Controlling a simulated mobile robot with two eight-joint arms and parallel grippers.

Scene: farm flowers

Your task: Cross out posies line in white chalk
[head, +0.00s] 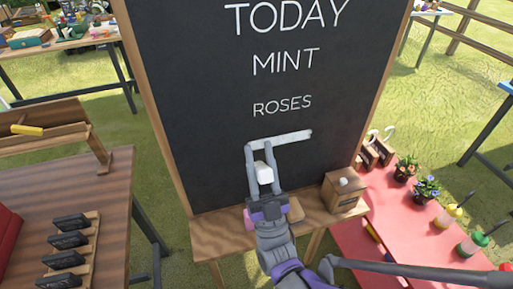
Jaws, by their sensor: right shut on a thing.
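The black chalkboard (200,110) stands upright in a wooden frame, with TODAY, MINT and ROSES in white lettering. Below ROSES a thick pale bar (292,137) lies across the board; no posies lettering is legible there. My right gripper (259,150) reaches up from below in front of the board, its fingertips at the bar's left end. A white block, seemingly the white chalk (264,174), sits between its fingers. I cannot tell whether the block touches the board. My left gripper is not in view.
A wooden ledge (215,236) below the board carries a pink piece (249,219) and a wooden box (344,195) with a white lump on top. A red table (410,221) with potted flowers and bottles stands right. A brown table (112,225) with dark labelled blocks stands left.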

